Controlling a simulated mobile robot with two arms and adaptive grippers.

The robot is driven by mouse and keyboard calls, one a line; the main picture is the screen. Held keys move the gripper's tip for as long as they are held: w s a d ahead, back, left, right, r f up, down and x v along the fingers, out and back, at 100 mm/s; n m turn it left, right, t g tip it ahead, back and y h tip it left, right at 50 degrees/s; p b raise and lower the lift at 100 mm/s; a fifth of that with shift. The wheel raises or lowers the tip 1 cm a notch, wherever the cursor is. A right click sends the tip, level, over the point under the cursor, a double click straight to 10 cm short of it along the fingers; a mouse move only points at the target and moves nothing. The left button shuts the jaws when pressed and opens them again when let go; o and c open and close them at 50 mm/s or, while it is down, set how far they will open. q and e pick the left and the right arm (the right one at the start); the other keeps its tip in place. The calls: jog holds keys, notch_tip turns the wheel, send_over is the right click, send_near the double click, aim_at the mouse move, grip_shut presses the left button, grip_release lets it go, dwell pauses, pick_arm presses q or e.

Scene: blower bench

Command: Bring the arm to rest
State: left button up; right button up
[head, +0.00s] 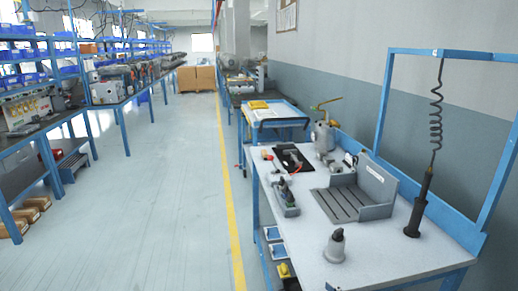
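Neither of my grippers nor my arms shows in the head view. The blue-framed workbench (385,253) stands at the right with a pale top. A grey tray-like fixture with a slotted floor (345,203) and a raised back sits on it. A grey cone-shaped part (335,247) stands upright near the front of the bench. A black tool (418,205) hangs from a coiled cord above the right side.
A small grey holder (286,197) and a dark tray (292,158) lie along the bench's left side. A metal device with a yellow lever (323,133) stands at the back. The floor (150,220) left of the yellow line is clear. Shelved benches (42,137) line the left.

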jog(key=s+a+f+n+g, duration=0.1)
jog(key=s+a+f+g, duration=0.25)
jog(key=s, duration=0.35)
jog(key=s+a+f+n+g, duration=0.1)
jog(key=s+a+f+g, duration=0.25)
jog(key=s, duration=0.35)
jog(key=s+d+f+m+g+h, duration=0.25)
jog(key=s+d+h, duration=0.2)
jog(key=s, duration=0.35)
jog(key=s+d+f+m+g+h, duration=0.2)
jog(key=s+d+m+h, duration=0.1)
jog(key=s+d, duration=0.4)
notch_tip(320, 180, down, 26)
jog(key=s+a+g, duration=0.1)
jog(key=s+a, duration=0.1)
jog(key=s, duration=0.1)
jog(key=s+d+f+g, duration=0.1)
jog(key=s+d+f, duration=0.2)
jog(key=s+f, duration=1.2)
jog(key=shift+s+d+f+n, duration=0.2)
jog(key=shift+s+f+n, duration=0.2)
jog(key=shift+s, duration=0.45)
